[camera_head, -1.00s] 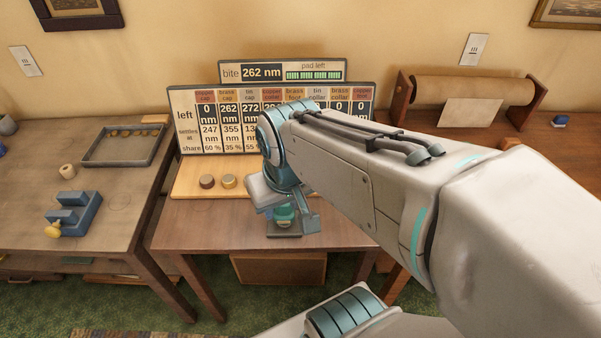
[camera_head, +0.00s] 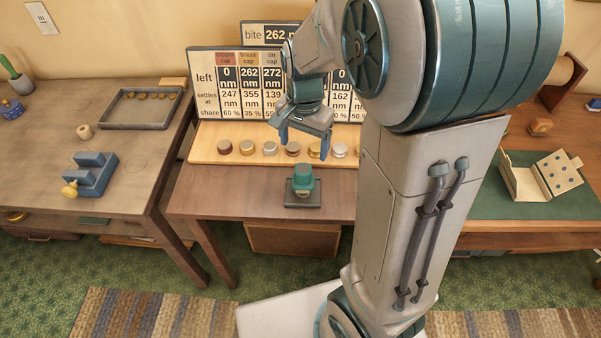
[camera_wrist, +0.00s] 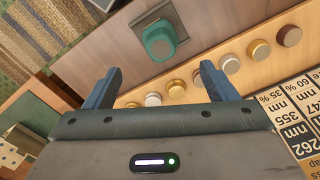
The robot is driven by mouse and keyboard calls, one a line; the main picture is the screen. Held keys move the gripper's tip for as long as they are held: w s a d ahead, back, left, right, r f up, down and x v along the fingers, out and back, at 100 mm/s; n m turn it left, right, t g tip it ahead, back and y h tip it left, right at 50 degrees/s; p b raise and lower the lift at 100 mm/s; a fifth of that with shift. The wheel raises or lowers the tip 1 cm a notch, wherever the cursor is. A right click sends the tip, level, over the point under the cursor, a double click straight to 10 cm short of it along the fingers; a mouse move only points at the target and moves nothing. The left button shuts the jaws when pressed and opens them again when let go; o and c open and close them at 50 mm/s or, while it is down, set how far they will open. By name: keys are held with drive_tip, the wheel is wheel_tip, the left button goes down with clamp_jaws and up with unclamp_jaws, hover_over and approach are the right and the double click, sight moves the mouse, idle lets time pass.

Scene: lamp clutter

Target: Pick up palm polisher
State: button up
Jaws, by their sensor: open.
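The palm polisher, as I take it, is a teal rounded block (camera_head: 303,178) standing on a small dark square pad (camera_head: 303,203) at the front of the middle table. It also shows in the wrist view (camera_wrist: 160,42), beyond the fingers near the top. My gripper (camera_head: 304,146) is open and empty, with its blue fingers spread. It hangs above the wooden strip, behind and higher than the polisher, not touching it. In the wrist view, the gap between the fingertips (camera_wrist: 157,76) lies just below the polisher.
Several round metal caps (camera_head: 270,149) stand in a row on the wooden strip (camera_head: 206,155) behind the polisher. An upright number board (camera_head: 204,65) rises behind them. A left table holds a grey tray (camera_head: 114,111) and a blue fixture (camera_head: 92,175). The table around the pad is mostly clear.

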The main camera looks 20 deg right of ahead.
sight(307, 168)
wheel_tip(307, 168, down, 14)
drive_tip(key=shift+w+f+b, duration=0.1)
drive_tip(key=shift+b, duration=0.4)
drive_tip(key=c, duration=1.3)
drive_tip(key=shift+o, duration=0.2)
drive_tip(key=shift+r, duration=0.65)
drive_tip(key=r, duration=0.1)
drive_tip(key=d+r, duration=0.1)
drive_tip(key=r, duration=0.1)
drive_tip(key=shift+r, duration=0.3)
drive_tip(key=s+d+r, duration=0.4)
drive_tip(key=d+r, duration=0.2)
drive_tip(key=d, duration=0.4)
drive_tip(key=shift+r, duration=0.15)
